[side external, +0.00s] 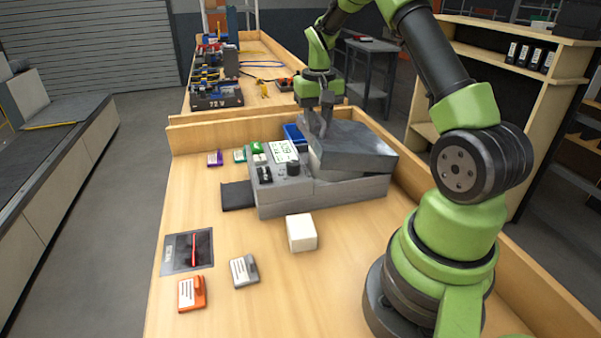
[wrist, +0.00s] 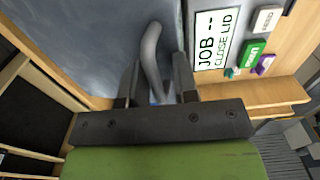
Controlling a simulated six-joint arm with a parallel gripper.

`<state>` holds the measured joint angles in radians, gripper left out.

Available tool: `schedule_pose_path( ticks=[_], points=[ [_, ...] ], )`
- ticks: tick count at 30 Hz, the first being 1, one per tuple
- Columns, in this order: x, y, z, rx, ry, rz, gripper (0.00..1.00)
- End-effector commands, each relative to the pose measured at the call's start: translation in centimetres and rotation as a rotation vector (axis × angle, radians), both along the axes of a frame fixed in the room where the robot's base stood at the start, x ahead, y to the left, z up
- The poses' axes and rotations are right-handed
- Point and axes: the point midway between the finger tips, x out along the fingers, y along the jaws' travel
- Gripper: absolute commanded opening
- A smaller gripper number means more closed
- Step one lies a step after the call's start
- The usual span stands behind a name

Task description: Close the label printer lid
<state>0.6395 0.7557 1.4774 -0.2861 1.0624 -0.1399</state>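The label printer (side external: 340,190) is a grey box on the wooden bench, with a small screen (side external: 284,151) on its left part. Its dark grey lid (side external: 360,150) is a little raised, with a wedge-shaped gap above the body. The lid also fills the upper left of the wrist view (wrist: 60,50). My gripper (side external: 325,128) is at the lid's handle. In the wrist view the curved grey handle (wrist: 151,55) stands between the fingers of my gripper (wrist: 157,85). The fingers look apart, with space beside the handle. The screen there (wrist: 214,40) reads "JOB -- CLOSE LID".
A white block (side external: 301,233), a grey tag (side external: 244,270) and an orange tag (side external: 191,294) lie in front of the printer. A blue bin (side external: 294,135) stands behind it. A raised wooden edge borders the bench.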

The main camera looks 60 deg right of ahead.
Motion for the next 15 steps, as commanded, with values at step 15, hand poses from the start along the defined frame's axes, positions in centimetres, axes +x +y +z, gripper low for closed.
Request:
schedule_pose_path(
  ticks=[15],
  points=[
    [1.1,1.1,-2.8,0.001,0.001,0.001,0.28]
  ],
)
